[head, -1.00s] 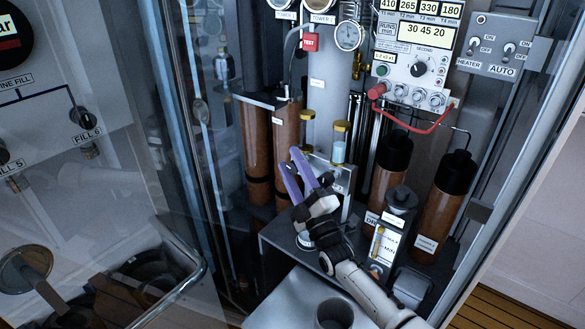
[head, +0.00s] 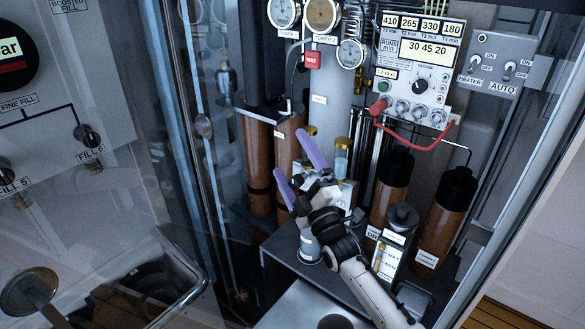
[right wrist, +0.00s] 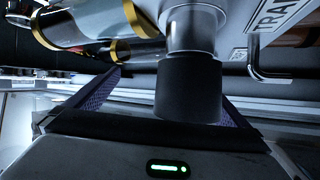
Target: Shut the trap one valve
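My right gripper (head: 293,154) has two purple fingers spread apart in front of the trap fittings in the cabinet. In the right wrist view, a black cylindrical knob (right wrist: 188,90) on a silver stem shows between the fingers (right wrist: 172,88). A gap shows at the left of the knob; contact at the right cannot be told. A partly cut-off label (right wrist: 280,14) beginning "TRA" is beside it. This looks like a trap valve, but its number is not readable. In the head view the gripper hides the knob. My left gripper is not in view.
Yellow-capped glass tubes (head: 341,157) stand behind the gripper. Brown cylinders (head: 257,165) are at its left, and black-topped ones (head: 445,215) at its right. A red hose (head: 415,144) hangs below the control panel (head: 416,75). A glass door (head: 190,190) edges the left.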

